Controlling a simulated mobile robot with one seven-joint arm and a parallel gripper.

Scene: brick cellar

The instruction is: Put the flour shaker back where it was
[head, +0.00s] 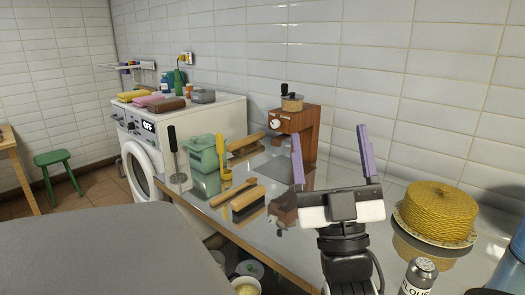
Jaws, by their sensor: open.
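The flour shaker (418,277) is a pale can with a grey metal top and dark lettering that reads in part "LOUR". It stands at the lower right of the head view, and its lower part is cut off by the picture's edge. My gripper (330,140) is in the middle right, with its two purple fingers spread wide and pointing up in the picture. Nothing is between the fingers. The shaker is apart from the gripper, to its right and nearer the camera.
A yellow woven basket (437,211) sits on a round plate behind the shaker. A wooden coffee grinder (295,133), brushes (240,197), a green container (203,156) and a yellow ladle (222,160) are on the shiny counter (290,235). A washing machine (150,165) stands at the left.

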